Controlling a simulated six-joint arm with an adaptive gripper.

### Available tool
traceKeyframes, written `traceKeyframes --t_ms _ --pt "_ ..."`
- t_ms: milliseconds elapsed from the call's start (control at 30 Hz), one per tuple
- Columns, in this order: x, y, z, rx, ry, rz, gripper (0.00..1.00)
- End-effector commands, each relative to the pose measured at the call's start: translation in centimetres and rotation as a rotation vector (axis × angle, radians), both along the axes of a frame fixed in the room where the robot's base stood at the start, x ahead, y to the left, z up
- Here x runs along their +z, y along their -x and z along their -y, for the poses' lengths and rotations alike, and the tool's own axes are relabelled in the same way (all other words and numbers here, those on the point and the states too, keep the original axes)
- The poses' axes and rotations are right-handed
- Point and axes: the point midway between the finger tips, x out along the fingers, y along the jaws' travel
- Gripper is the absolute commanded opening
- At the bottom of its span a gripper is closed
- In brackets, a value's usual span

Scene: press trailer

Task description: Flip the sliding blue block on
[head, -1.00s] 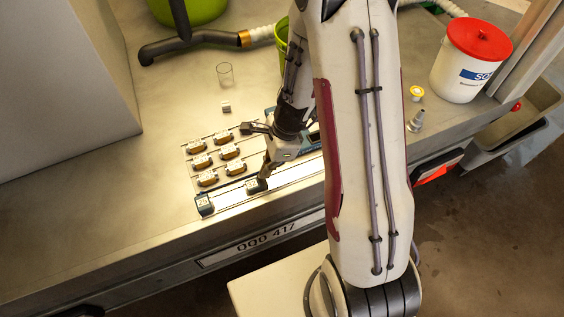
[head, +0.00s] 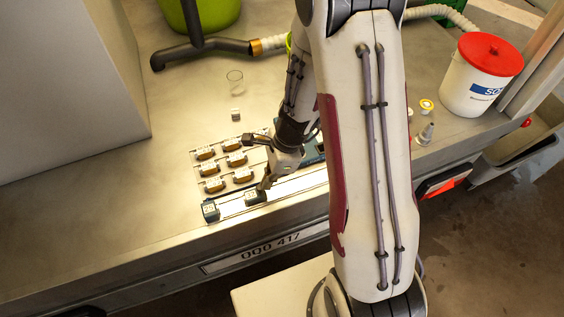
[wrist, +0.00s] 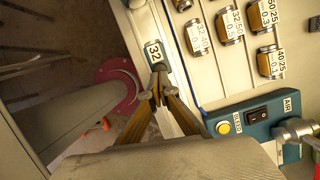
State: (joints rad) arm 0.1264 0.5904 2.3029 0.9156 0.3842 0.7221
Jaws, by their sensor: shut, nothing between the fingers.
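A small dark blue sliding block (head: 251,197) with a white label sits on a pale rail (head: 285,188) along the front edge of the bench. A similar blue block (head: 210,211) sits at the rail's left end, with a gap between them. My gripper (head: 262,189) is shut and empty, with its fingertips low beside the sliding block's right side. A blue panel (wrist: 228,128) bears a yellow button and a black rocker switch.
Several brown labelled pieces (head: 235,159) sit on a plate behind the rail. My arm hides part of the bench.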

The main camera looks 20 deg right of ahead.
Motion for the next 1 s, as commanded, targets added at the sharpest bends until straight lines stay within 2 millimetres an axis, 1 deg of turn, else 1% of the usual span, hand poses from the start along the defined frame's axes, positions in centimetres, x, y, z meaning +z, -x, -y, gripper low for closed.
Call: traceKeyframes --t_ms 167,400,1000 --pt "0.3 0.1 1.2 -0.003 -0.001 0.002 0.0" --pt "0.8 0.5 3.5 -0.004 -0.001 0.003 0.0" --pt "7.0 0.7 5.3 0.0 0.0 0.006 0.0"
